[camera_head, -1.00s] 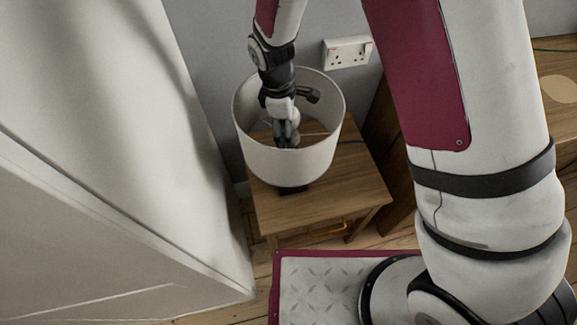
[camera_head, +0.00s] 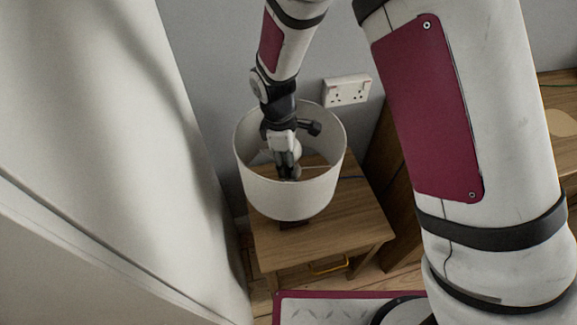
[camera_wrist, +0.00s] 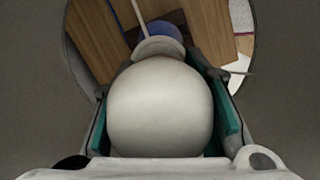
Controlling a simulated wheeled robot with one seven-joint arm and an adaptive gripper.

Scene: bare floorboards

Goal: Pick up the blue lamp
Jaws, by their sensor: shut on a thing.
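The lamp has a wide white drum shade (camera_head: 290,196) and stands on a small wooden bedside table. Looking down through the shade in the wrist view, I see a blue part of the lamp's base (camera_wrist: 157,31) below a round white bulb (camera_wrist: 160,108). My gripper (camera_head: 288,173) reaches down inside the open top of the shade. In the wrist view its teal-padded fingers are on both sides of the bulb, shut on it. The shade hides most of the lamp's base in the head view.
The wooden bedside table (camera_head: 335,232) has a drawer with a yellow handle. A wall socket (camera_head: 347,90) is behind it. A large pale surface (camera_head: 100,130) stands close on the left. Other wooden furniture (camera_head: 558,140) is at the right.

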